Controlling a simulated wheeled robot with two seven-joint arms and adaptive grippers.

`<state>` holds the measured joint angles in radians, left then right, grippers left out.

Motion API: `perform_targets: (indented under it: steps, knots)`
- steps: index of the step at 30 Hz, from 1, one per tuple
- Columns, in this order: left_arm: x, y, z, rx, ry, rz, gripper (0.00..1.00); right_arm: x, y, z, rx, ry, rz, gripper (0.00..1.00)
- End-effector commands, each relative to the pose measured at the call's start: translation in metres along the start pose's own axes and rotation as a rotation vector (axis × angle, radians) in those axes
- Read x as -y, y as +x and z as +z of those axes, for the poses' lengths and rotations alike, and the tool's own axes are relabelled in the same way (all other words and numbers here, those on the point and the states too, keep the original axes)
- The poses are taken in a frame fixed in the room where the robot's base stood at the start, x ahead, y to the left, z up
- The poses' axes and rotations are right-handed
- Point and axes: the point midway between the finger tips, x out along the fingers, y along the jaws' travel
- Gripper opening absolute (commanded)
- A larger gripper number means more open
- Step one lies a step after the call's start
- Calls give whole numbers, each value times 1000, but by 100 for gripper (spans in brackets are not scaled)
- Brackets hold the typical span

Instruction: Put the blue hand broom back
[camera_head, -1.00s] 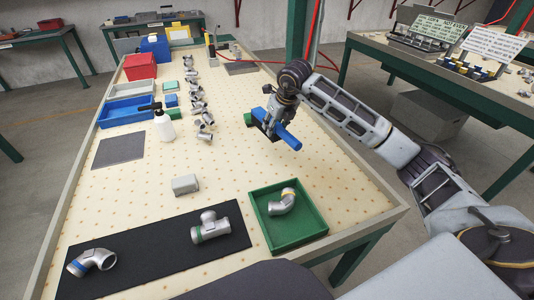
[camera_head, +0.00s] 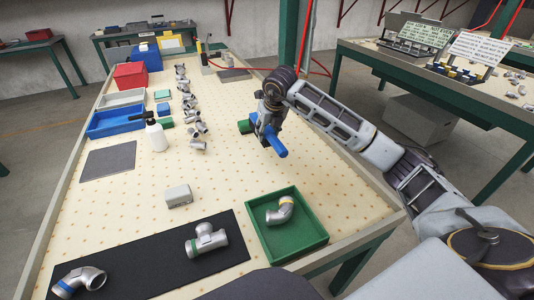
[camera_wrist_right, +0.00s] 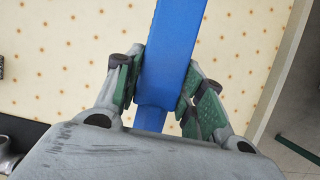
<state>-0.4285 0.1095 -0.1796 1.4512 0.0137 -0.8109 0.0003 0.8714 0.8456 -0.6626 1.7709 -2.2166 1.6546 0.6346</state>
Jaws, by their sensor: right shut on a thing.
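The blue hand broom (camera_head: 276,146) is held above the pegboard-like tabletop, right of the table's middle in the head view. Its blue handle (camera_wrist_right: 176,40) runs up through the wrist view. My right gripper (camera_head: 265,126) is shut on the handle; in the wrist view its green-padded fingers (camera_wrist_right: 163,88) press on both sides of it. A green piece (camera_head: 245,126) shows just left of the gripper; I cannot tell whether it belongs to the broom. The broom's far end is hidden by the gripper. My left gripper is not in view.
A green tray (camera_head: 318,236) with an elbow fitting (camera_head: 281,211) stands at the front right. A black mat (camera_head: 150,262) holds two fittings. A white spray bottle (camera_head: 155,134), blue bin (camera_head: 98,127), red bin (camera_head: 131,77) and several fittings stand farther left. The middle is mostly clear.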

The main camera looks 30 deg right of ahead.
Motion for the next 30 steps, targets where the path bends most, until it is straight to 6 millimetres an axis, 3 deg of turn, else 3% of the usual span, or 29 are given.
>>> perform_targets:
  steps: [7, 22, 30]
  knots:
    - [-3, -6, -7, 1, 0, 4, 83, 0, 28, -12, -1, 0, -1, 13]
    - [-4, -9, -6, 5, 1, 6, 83, 0, 35, -15, 0, -1, 0, 13]
    - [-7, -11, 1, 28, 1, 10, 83, 0, 61, -26, -2, -1, 0, 13]
